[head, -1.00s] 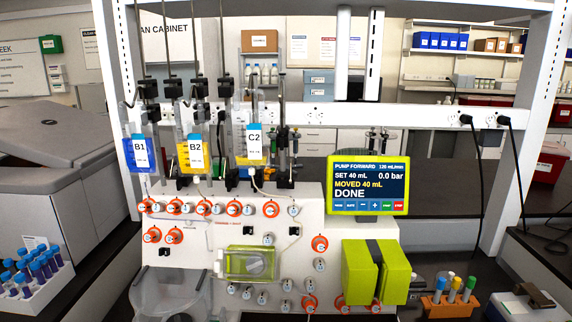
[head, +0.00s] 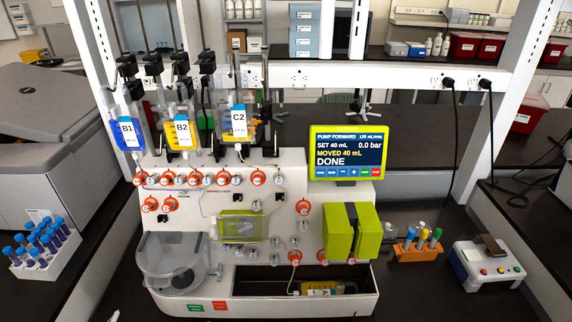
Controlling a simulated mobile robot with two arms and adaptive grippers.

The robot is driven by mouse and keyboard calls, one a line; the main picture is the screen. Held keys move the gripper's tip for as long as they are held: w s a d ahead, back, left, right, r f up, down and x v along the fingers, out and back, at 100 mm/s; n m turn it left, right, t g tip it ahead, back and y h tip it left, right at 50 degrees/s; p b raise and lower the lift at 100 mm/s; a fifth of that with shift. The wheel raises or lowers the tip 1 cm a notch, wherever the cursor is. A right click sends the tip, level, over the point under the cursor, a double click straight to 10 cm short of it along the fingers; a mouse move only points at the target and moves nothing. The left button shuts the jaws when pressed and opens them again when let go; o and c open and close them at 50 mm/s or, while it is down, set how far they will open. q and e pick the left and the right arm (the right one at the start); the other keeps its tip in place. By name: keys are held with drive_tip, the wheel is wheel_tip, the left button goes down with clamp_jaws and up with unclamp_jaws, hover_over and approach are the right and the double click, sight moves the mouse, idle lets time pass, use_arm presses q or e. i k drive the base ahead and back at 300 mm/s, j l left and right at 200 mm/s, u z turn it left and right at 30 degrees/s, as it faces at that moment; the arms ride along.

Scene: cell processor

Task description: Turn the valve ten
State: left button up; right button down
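The cell processor (head: 205,205) stands on the dark bench. Its front has a row of round valves along the top, many with orange rings, such as one at the left end (head: 139,179) and one at the right end (head: 259,178). More valves sit lower, including an orange-ringed one right of centre (head: 303,207) and another near the tray (head: 295,257). The valve numbers are too small to read, so I cannot tell which is valve ten. The screen (head: 347,153) reads PUMP FORWARD, SET 40 mL, MOVED 40 mL, DONE, 0.0 bar. Neither gripper is clearly visible.
Bags B1 (head: 128,133), B2 (head: 182,132) and C2 (head: 239,125) hang above. A green clamshell unit (head: 352,232) and clear round chamber (head: 172,262) stick out in front. An orange tube rack (head: 417,251), small white device (head: 485,265) and blue-capped tubes (head: 40,243) flank the machine.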

sight(278, 180)
drive_tip(key=k+z, duration=0.15)
drive_tip(key=z, duration=0.2)
drive_tip(key=k+l+z, duration=0.1)
drive_tip(key=z, duration=0.25)
drive_tip(key=k+l+z, duration=0.1)
drive_tip(key=z, duration=0.2)
drive_tip(key=k+l, duration=0.05)
drive_tip(key=k, duration=0.05)
